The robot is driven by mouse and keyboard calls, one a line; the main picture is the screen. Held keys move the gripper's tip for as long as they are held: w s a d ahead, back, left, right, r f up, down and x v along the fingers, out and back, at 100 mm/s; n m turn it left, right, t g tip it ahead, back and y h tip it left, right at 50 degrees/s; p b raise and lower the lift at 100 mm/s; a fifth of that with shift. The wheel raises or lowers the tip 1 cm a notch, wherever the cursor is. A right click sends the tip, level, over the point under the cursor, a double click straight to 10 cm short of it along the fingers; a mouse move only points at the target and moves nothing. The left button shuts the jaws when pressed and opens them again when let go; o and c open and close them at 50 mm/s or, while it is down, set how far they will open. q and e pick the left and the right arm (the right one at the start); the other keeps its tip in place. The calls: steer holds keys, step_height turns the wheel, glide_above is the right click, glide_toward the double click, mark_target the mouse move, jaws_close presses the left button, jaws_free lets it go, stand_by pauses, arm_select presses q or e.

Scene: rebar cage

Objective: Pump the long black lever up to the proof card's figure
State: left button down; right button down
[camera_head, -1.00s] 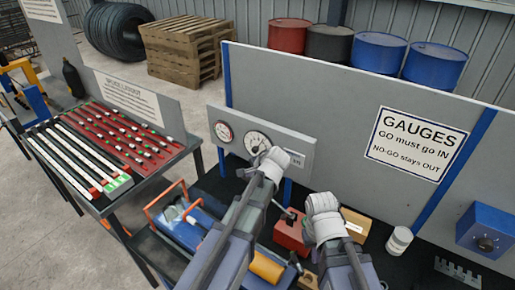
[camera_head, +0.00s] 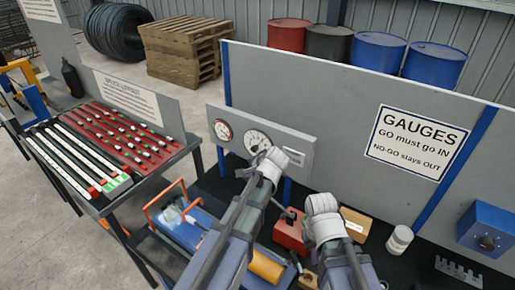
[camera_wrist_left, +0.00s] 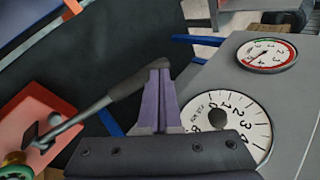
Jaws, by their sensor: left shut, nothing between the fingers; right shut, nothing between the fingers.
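The long black lever (camera_wrist_left: 137,82) slopes up to the right in the left wrist view, from the red block (camera_wrist_left: 32,125). My left gripper's shut, empty fingers (camera_wrist_left: 162,75) are at the lever's far end; I cannot tell if they touch it. A white dial (camera_wrist_left: 232,120) is partly covered by the gripper; its needle reading is not clear. In the head view my left gripper (camera_head: 270,165) is in front of the gauge panel (camera_head: 235,155). My right gripper (camera_head: 322,205) is shut beside the red block (camera_head: 290,236).
A red-rimmed gauge (camera_head: 222,130) is left of the white dial. A blue case with an orange handle (camera_head: 165,200) stands left of my arms. A white cup (camera_head: 399,240) and a blue box (camera_head: 487,230) are to the right. A rebar table (camera_head: 110,195) is at left.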

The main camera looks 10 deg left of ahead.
mark_target(246, 179)
arm_select(q)
steer(key=shift+a+f, duration=0.1)
steer(key=shift+f, duration=0.15)
steer(key=shift+w+a+f+b, duration=0.15)
steer(key=shift+a+f+b, duration=0.1)
steer(key=shift+f+b, duration=0.4)
steer(key=shift+a+f+b, duration=0.2)
steer(key=shift+f+b, duration=0.4)
steer(key=shift+b, duration=0.05)
steer(key=shift+f, duration=0.15)
steer(key=r+p, duration=0.1)
steer(key=d+r+p, duration=0.1)
steer(key=r, duration=0.1)
steer(key=r+p, duration=0.1)
steer(key=p, duration=0.1)
steer(key=shift+s+d+r, duration=0.2)
steer(key=shift+d, duration=0.05)
steer(key=shift+f, duration=0.15)
